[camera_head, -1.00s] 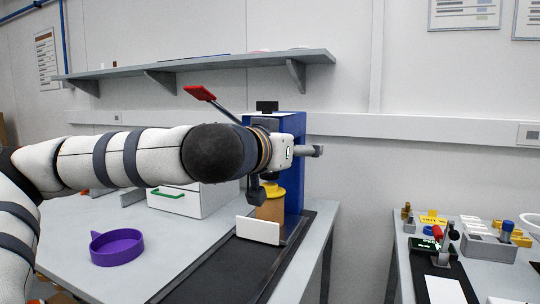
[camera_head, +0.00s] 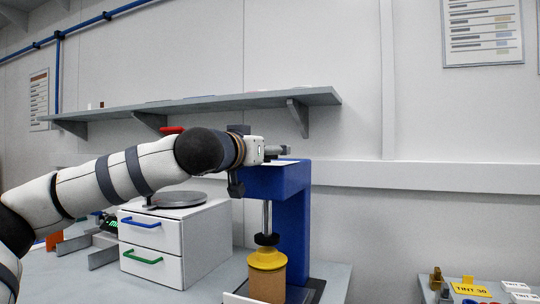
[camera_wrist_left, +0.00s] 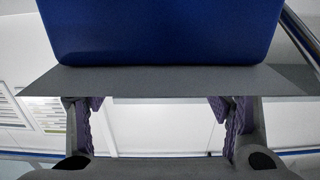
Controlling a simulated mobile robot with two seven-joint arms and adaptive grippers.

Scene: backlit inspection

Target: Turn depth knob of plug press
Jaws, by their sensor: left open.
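The plug press is a blue C-shaped frame (camera_head: 297,205) on the bench in the head view, with a steel rod (camera_head: 266,217) and black disc above a yellow-capped tan container (camera_head: 267,285). Its red lever handle (camera_head: 172,130) shows partly behind my arm. I cannot make out the depth knob; my wrist and gripper cover part of the press head. My left gripper (camera_head: 282,151) is at the press's top, pointing right. In the left wrist view my open fingers (camera_wrist_left: 160,118) are apart, with a blue block (camera_wrist_left: 160,30) and grey plate (camera_wrist_left: 160,80) across the picture. My right gripper is not in view.
A white drawer unit (camera_head: 150,262) with a round grey plate on top stands left of the press. A wall shelf (camera_head: 210,102) runs behind and above my arm. At lower right is another bench with a yellow label block (camera_head: 470,289) and small parts.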

